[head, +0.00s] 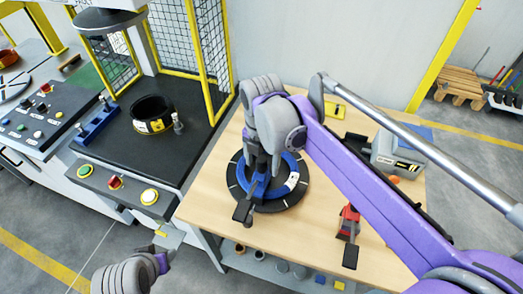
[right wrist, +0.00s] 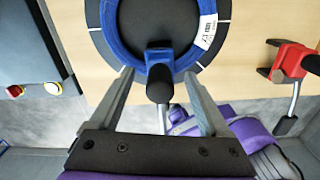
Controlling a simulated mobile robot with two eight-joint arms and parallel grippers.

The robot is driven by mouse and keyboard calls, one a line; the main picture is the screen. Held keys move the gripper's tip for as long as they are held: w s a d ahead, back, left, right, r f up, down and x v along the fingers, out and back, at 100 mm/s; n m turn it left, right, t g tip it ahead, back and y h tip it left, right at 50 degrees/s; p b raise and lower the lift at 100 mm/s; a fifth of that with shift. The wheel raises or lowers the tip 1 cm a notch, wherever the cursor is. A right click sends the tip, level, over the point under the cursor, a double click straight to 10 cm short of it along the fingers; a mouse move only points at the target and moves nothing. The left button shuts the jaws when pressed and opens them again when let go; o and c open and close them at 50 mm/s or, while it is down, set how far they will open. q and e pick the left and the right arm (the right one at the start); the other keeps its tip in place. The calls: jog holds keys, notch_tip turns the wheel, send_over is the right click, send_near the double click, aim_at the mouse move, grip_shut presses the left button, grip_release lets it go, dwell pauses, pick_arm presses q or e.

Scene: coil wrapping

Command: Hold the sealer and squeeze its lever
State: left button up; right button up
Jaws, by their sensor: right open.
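A blue hand tool (head: 261,188) with a black grip and a metal lever, which I take to be the sealer, stands at the blue coil (head: 291,176) on the round black plate. In the right wrist view the tool's black grip (right wrist: 159,84) lies between the spread fingers of my right gripper (right wrist: 158,77), with gaps on both sides. My right gripper (head: 257,160) hides part of the tool in the head view. My left gripper (head: 166,240) is low at the left, away from the table; its jaws are too unclear to judge.
A similar red tool (head: 348,222) with a black-tipped lever lies on the wooden table (head: 290,229) to the right, also seen in the right wrist view (right wrist: 291,60). A grey device (head: 398,154) sits at the back right. The machine with yellow posts (head: 204,62) stands at left.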

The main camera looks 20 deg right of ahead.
jog(key=shift+f, duration=1.1)
grip_shut()
dwell(1.0)
dwell(0.6)
jog(key=c, duration=0.7)
grip_release()
jog(key=shift+c, duration=0.2)
grip_shut()
